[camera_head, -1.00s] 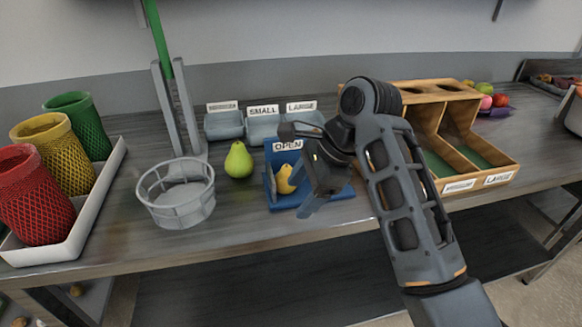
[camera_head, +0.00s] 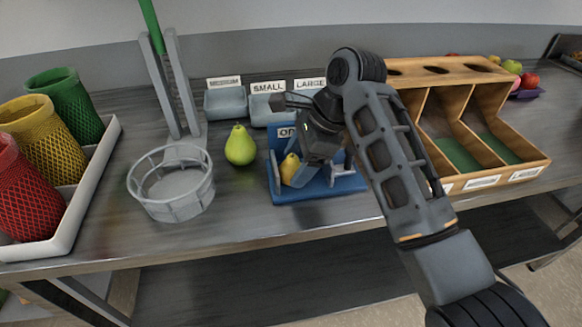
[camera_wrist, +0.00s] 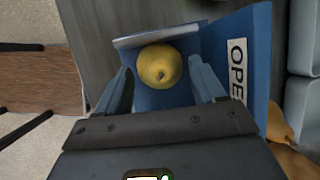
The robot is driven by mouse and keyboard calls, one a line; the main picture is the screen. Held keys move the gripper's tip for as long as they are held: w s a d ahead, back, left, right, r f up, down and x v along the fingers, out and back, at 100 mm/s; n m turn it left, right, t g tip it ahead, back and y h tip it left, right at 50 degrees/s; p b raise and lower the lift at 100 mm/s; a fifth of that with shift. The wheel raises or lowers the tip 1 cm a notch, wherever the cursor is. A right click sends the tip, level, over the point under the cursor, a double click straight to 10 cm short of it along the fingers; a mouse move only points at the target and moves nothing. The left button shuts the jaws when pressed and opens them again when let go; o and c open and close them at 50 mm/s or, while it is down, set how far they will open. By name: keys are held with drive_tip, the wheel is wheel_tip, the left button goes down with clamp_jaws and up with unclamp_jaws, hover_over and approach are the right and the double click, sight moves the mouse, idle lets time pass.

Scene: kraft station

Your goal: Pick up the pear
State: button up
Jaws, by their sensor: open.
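A small yellow pear (camera_head: 289,169) stands in a blue tray (camera_head: 310,192) labelled OPEN, near the middle of the counter. In the wrist view the pear (camera_wrist: 158,65) is seen from above with its stem end toward the camera. My gripper (camera_wrist: 160,78) is open, with one finger on each side of the pear; I cannot tell whether either finger touches it. In the head view my gripper (camera_head: 320,140) is over the tray, just right of the pear, and its fingertips are mostly hidden. A larger green pear (camera_head: 240,147) stands on the counter left of the tray.
A grey round basket (camera_head: 175,195) stands to the left, before an upright holder (camera_head: 175,85). Grey bins (camera_head: 226,103) stand behind. A wooden divided box (camera_head: 440,70) is at the right. Red, yellow and green mesh baskets (camera_head: 60,145) sit in a white tray at far left.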

drive_tip(key=shift+x, duration=0.8)
drive_tip(key=c, duration=0.9)
